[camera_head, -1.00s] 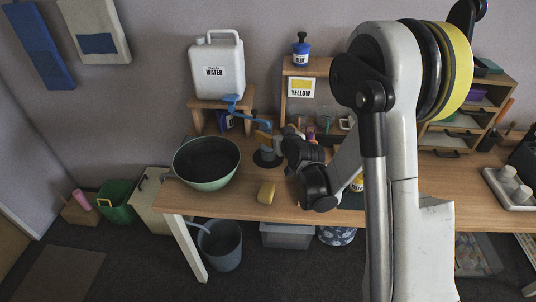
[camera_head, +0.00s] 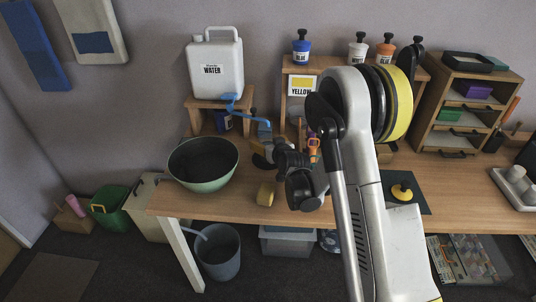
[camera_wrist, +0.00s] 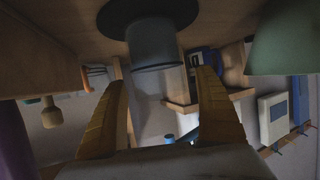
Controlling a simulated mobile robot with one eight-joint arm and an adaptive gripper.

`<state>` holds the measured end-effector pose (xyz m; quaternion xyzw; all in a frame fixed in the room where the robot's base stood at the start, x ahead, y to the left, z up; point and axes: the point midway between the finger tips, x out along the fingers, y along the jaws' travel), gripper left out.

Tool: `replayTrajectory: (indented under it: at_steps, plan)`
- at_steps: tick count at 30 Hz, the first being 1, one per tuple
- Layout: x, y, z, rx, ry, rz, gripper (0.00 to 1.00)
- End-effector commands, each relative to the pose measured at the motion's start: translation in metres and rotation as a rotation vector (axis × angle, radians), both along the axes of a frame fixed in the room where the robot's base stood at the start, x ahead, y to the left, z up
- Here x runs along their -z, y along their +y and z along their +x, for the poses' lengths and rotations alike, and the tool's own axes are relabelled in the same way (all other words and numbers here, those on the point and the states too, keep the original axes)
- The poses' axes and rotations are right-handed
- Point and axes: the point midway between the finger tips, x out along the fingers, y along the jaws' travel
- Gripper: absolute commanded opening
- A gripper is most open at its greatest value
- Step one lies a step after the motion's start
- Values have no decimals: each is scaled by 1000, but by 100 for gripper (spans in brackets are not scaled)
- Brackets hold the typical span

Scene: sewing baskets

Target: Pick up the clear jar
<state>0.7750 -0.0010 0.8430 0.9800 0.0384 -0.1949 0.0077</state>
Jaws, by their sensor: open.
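The clear jar (camera_wrist: 155,45) looks like a translucent grey cylinder in the wrist view, which is upside down. It stands on a dark round mat (camera_wrist: 148,14) on the table. My gripper (camera_wrist: 162,78) is open, with one finger on each side of the jar's line and a gap to both. I cannot tell how far the jar reaches between the fingers. In the head view my gripper (camera_head: 265,150) is at the jar's place, right of the green bowl, and mostly hides the jar.
The green bowl (camera_head: 203,165) stands close on the left, and a yellow block (camera_head: 266,194) lies in front. A blue tap (camera_head: 240,108) and white water can (camera_head: 215,70) are behind. A yellow-knobbed thing (camera_head: 402,191) sits on a dark mat to the right.

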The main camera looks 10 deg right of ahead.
Motion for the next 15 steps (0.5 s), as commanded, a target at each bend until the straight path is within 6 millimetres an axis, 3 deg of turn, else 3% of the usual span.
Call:
replayTrajectory:
  at_steps: [6,8,12,13,15]
  plan:
    - [0,0,1,0,0,0,82]
    - [0,0,1,0,0,0,67]
    - [0,0,1,0,0,0,24]
    - [0,0,1,0,0,0,17]
    - [-1,0,1,0,0,0,17]
